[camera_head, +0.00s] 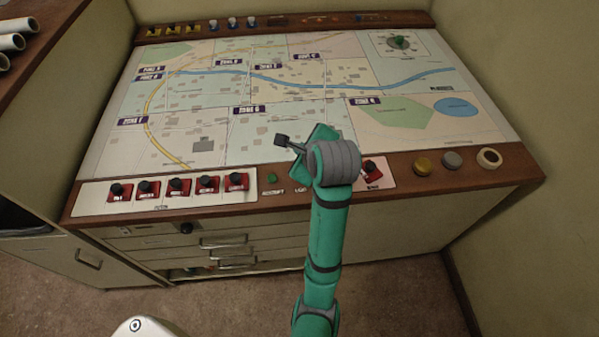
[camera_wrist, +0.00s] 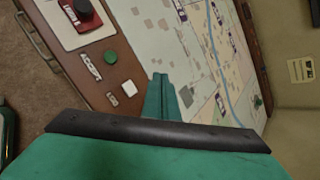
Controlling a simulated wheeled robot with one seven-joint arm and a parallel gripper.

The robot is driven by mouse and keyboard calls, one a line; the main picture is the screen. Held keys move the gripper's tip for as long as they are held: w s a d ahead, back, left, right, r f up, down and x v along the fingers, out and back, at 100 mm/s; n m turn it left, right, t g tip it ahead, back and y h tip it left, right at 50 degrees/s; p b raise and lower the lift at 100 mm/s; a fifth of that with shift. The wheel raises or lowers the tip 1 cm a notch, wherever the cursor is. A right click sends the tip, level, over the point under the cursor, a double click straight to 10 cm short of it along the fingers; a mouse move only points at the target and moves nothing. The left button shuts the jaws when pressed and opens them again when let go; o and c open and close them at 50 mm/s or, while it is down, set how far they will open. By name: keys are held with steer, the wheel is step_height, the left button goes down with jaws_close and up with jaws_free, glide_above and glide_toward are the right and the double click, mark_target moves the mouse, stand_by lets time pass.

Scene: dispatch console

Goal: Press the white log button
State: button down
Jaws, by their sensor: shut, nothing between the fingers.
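My gripper (camera_wrist: 160,82) is shut and empty. In the wrist view its green fingers appear just right of the white button, over the edge of the map, with a visible gap in the picture. Whether the tips touch the surface I cannot tell. In the head view the fingers are mostly hidden behind my wrist.
A round green button (camera_head: 272,178) sits left of the log label. Several red switches with black knobs (camera_head: 178,187) stand on a white panel further left. The map (camera_head: 210,110) lies behind.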

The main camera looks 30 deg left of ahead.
step_height(320, 180, down, 7)
steer(key=shift+d+f, duration=0.1)
steer(key=shift+f, duration=0.8)
steer(key=shift+f, duration=0.2)
stand_by(1.7)
steer(key=shift+f, duration=0.25)
steer(key=shift+w, duration=0.1)
steer(key=shift+s+f, duration=0.1)
steer(key=shift+s, duration=0.1)
stand_by(0.3)
